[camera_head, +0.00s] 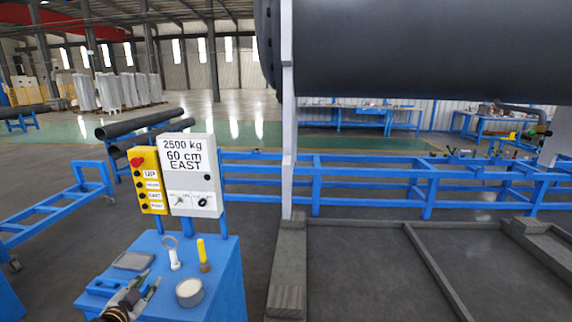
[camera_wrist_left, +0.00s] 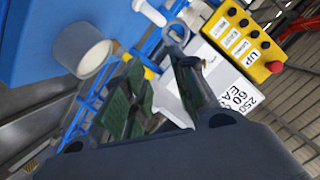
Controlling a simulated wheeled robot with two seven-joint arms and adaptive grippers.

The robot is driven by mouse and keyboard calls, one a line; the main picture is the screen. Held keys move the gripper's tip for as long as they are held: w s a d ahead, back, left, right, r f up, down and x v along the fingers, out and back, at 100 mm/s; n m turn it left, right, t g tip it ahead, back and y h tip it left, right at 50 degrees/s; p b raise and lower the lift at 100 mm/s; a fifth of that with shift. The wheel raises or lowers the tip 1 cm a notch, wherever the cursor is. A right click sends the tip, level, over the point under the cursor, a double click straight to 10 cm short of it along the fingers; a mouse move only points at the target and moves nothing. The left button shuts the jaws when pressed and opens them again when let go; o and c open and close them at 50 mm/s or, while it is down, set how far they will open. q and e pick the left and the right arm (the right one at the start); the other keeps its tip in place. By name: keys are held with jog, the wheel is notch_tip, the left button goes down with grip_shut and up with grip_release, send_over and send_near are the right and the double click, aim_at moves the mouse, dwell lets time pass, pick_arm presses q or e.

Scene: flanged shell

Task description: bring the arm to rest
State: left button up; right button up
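My left gripper (camera_head: 143,292) is low at the left in the head view, over the front left part of the blue stand (camera_head: 222,285). In the left wrist view the two green-padded fingers of my left gripper (camera_wrist_left: 165,92) stand apart with nothing held between them. My right gripper is not in view.
On the stand are a white round container (camera_head: 189,292), a yellow-handled tool (camera_head: 203,254), a white ringed item (camera_head: 173,256) and a grey tray (camera_head: 133,260). Behind stand a yellow button box (camera_head: 148,180) and a white sign panel (camera_head: 190,176). A large dark cylinder (camera_head: 430,50) is at upper right.

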pick_arm(q)
jog(key=s+d+f+n+g, duration=0.3)
jog(key=s+d+f+g, duration=0.2)
jog(key=s+d+f, duration=0.6)
jog(key=s+d+n+g+h, duration=0.1)
jog(key=s+d+g, duration=0.25)
jog(key=s, duration=0.45)
jog(key=s+d+n+g, duration=0.1)
jog(key=s+d+g, duration=0.2)
jog(key=s+d, duration=0.35)
jog(key=s+a+f+g, duration=0.1)
jog(key=s+f, duration=0.1)
jog(key=f, duration=1.4)
jog(key=s+f, duration=0.2)
jog(key=f, duration=1.5)
jog(key=s+a+f, duration=0.2)
jog(key=s+f, duration=0.7)
jog(key=s, duration=0.2)
jog(key=s+a+f+g, duration=0.1)
jog(key=s+a+f, duration=0.1)
jog(key=s+f, duration=0.8)
jog(key=shift+s+a+f+m, duration=0.15)
jog(key=shift+s+f+m, duration=0.15)
jog(key=shift+s, duration=0.4)
